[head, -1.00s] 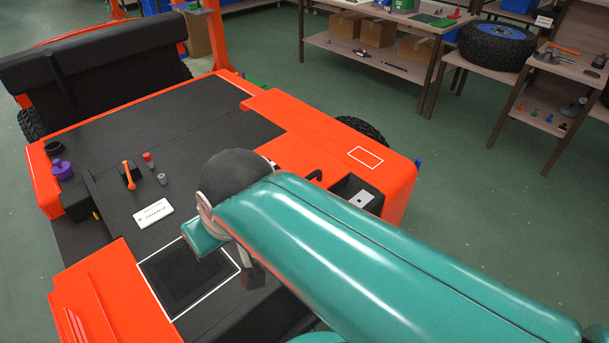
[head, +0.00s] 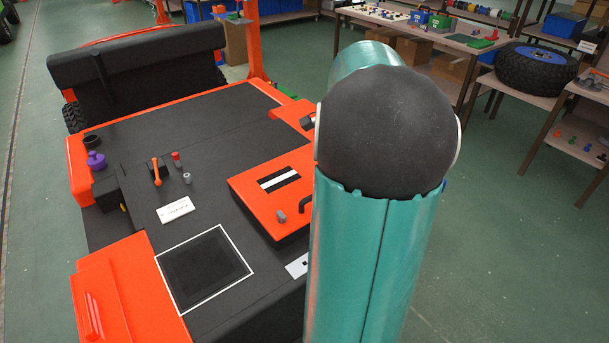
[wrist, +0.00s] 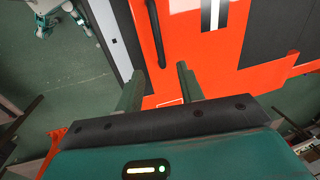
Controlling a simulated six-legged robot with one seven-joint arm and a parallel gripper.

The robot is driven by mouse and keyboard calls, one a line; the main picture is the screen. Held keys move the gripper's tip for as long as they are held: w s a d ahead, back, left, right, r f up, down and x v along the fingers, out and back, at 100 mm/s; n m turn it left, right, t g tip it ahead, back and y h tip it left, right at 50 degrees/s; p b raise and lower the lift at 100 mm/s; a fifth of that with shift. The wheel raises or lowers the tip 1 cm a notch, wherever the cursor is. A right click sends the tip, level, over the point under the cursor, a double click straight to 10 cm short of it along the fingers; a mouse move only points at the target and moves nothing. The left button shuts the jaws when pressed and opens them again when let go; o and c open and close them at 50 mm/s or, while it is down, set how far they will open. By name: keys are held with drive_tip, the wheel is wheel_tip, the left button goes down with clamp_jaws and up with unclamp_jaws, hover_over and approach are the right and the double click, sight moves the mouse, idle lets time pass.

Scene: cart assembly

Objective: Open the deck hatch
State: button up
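The deck hatch (head: 246,186) is an orange panel on the cart's dark deck, with a black patch and white stripe. A black bar handle (head: 305,204) is near its right edge, partly hidden by my arm. I see no clear gap under the panel. In the wrist view, the handle (wrist: 156,35) runs up from just beyond the gap between my fingers. My gripper (wrist: 160,72) is open and empty, its two fingers apart. I cannot tell how far it is from the handle. In the head view, my arm hides the gripper.
A grey peg (head: 281,216) is at the hatch's near edge. A white-outlined black square (head: 203,268), a white label (head: 175,210), an orange lever (head: 156,171) and a purple knob (head: 96,160) are on the deck to the left. Shelves with a tyre (head: 535,68) stand at the right.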

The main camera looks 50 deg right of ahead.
drive_tip(key=f, duration=0.4)
drive_tip(key=w+d+f, duration=0.1)
drive_tip(key=f, duration=0.4)
drive_tip(key=w+f, duration=0.1)
drive_tip(key=f, duration=0.4)
drive_tip(key=shift+d, duration=0.35)
drive_tip(key=shift+r, duration=0.1)
clamp_jaws()
